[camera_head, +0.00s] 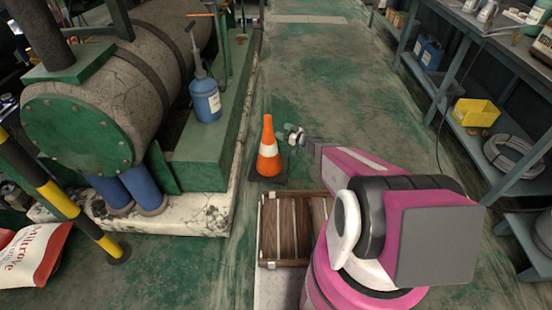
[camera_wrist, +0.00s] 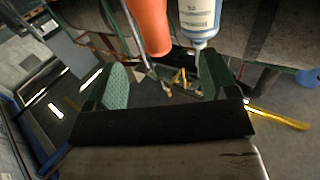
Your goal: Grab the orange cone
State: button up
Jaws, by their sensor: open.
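The orange cone (camera_head: 268,148) has a white band and stands upright on a dark square base on the floor. It is left of my gripper (camera_head: 292,136), which hovers close to its upper part. In the wrist view my gripper (camera_wrist: 163,75) is open, its green-padded fingers apart with nothing held between them. The narrow end of the cone (camera_wrist: 150,25) shows upside down beyond the fingers, at the top. Whether a finger touches the cone cannot be told.
A blue bottle (camera_head: 206,98) stands on the green ledge behind left, near the big tank (camera_head: 125,85). A wooden crate (camera_head: 266,232) lies on the floor in front of the cone. Shelves (camera_head: 455,95) line the right. The aisle floor (camera_head: 330,75) behind is clear.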

aim_at(268, 124)
jog(key=shift+t, duration=0.3)
jog(key=shift+w+d+f+x, duration=0.1)
jog(key=shift+f+x, duration=0.05)
jog(key=shift+x, duration=1.65)
jog(key=shift+w+d+f+x, duration=0.1)
jog(key=shift+w+f+x, duration=0.1)
jog(key=shift+x, duration=1.65)
jog(key=shift+w+d+f+x, duration=0.1)
jog(key=shift+f+x, duration=0.05)
jog(key=shift+x, duration=1.65)
grip_shut()
